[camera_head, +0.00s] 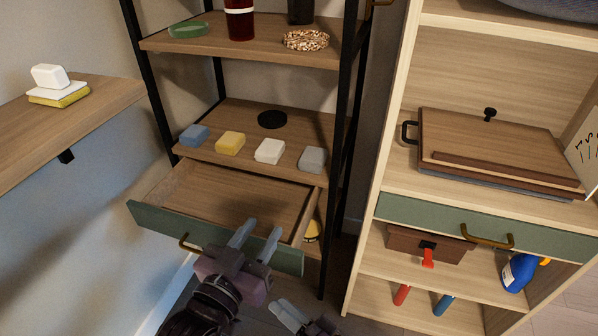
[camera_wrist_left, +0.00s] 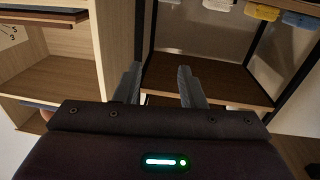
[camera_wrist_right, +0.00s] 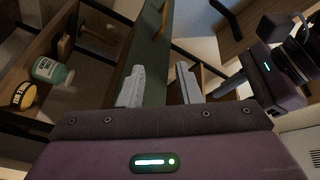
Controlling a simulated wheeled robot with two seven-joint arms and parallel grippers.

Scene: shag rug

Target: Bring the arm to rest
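My left gripper (camera_head: 257,240) is in front of the open drawer's green front (camera_head: 222,238) in the head view, its two fingers apart with nothing between them. The left wrist view also shows its fingers (camera_wrist_left: 160,85) apart and empty. My right gripper (camera_head: 296,316) is lower, at the bottom edge of the head view and partly cut off. In the right wrist view its fingers (camera_wrist_right: 160,86) are apart, with the green drawer front (camera_wrist_right: 148,55) beyond them. I cannot tell whether either gripper touches the drawer.
Several coloured blocks stand on the shelf (camera_head: 232,116) above. A wooden cabinet (camera_head: 368,190) stands right, with a brass-handled drawer and a blue spray bottle (camera_head: 518,272). A wall shelf (camera_head: 95,98) is left. The right wrist view shows a green jar (camera_wrist_right: 53,72).

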